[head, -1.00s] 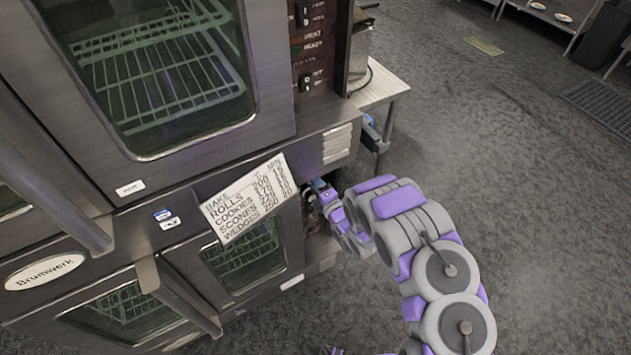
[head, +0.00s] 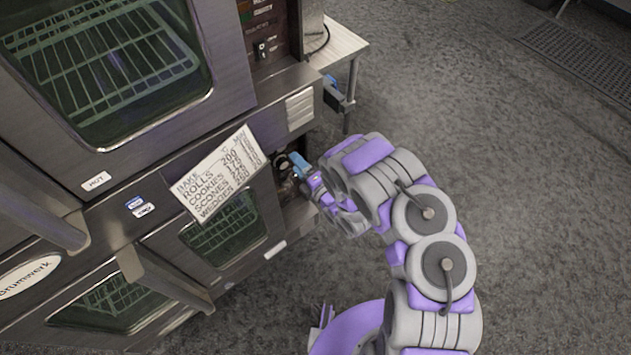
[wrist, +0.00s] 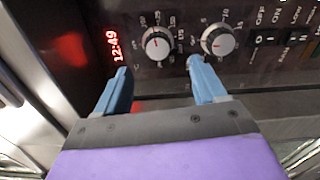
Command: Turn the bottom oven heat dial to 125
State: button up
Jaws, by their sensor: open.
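The bottom oven's control panel faces my gripper. In the wrist view it has two round dials with white rims and red pointer marks: a left dial (wrist: 157,43) and a right dial (wrist: 218,39). Printed numbers ring both, too blurred to read surely. My gripper (wrist: 158,68) is open and empty, its blue fingers apart. The left dial lies between and just beyond the fingertips; the right finger points toward the right dial's lower left. Contact cannot be told. In the head view my gripper (head: 297,163) is at the lower oven's panel, which is mostly hidden.
A red clock display (wrist: 116,46) reads 12:49. Rocker switches (wrist: 266,38) sit right of the dials. A paper bake chart (head: 218,172) hangs on the oven front. Oven door handles (head: 165,275) jut out at left. A small table (head: 340,45) stands behind; open floor lies right.

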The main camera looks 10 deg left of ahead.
jog(key=p+v, duration=0.6)
jog(key=v, duration=0.3)
jog(key=shift+p, duration=0.3)
jog(key=shift+f, duration=0.1)
jog(key=w+a+m+b, duration=0.5)
jog(key=w+a+m, duration=0.5)
jog(key=m, duration=0.9)
jog(key=a, duration=0.2)
jog(key=shift+w+a+r, duration=0.2)
jog(key=shift+w+a, duration=0.05)
jog(key=shift+a, duration=0.1)
dwell(0.5)
